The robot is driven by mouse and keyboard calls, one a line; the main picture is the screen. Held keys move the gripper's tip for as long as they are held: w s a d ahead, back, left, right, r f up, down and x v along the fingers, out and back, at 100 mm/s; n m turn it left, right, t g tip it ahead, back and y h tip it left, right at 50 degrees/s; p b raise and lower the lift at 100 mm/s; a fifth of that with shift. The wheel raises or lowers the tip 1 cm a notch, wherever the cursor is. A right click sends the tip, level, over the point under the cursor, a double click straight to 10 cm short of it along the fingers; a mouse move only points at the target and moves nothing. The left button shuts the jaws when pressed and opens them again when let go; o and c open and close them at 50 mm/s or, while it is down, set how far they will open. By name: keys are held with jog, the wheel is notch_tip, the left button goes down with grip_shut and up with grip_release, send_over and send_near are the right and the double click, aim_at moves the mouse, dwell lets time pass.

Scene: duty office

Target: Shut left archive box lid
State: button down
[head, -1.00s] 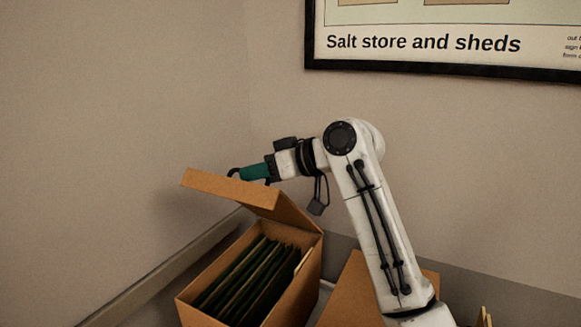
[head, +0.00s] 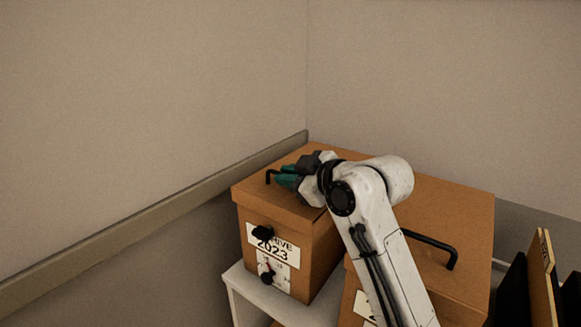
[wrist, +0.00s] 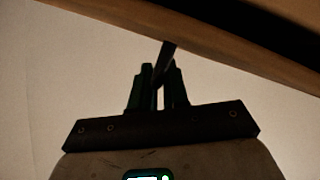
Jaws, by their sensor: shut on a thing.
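The left archive box (head: 318,262) is brown cardboard with a "2023" label on its front. Its lid (head: 252,192) lies flat over the top, with no gap seen at the front; my arm covers part of the right side. The lid's black handle (head: 269,175) sticks out beside my gripper (head: 284,179), which is shut on it above the lid. In the wrist view my gripper's fingers (wrist: 158,88) close around the dark handle bar (wrist: 166,52), with the brown lid (wrist: 215,47) across the top of the picture. The files inside are hidden.
A second brown box (head: 455,215) with a black handle (head: 440,246) stands right beside it, partly behind my arm. Both are on a white shelf (head: 245,290). Upright folders (head: 540,280) stand at far right. A wall rail (head: 150,225) runs close on the left.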

jog(key=shift+s+a+f, duration=0.1)
jog(key=shift+s+f, duration=0.05)
jog(key=shift+f, duration=0.6)
jog(key=shift+f, duration=0.15)
jog(key=c, duration=1.2)
grip_release()
notch_tip(320, 180, up, 4)
jog(key=shift+s+f, duration=0.1)
jog(key=s+d+r, duration=0.3)
jog(key=s+r, duration=0.6)
jog(key=s, duration=0.4)
jog(key=shift+s+r+p, duration=0.2)
jog(key=shift+r+p, duration=0.05)
jog(key=shift+p, duration=0.1)
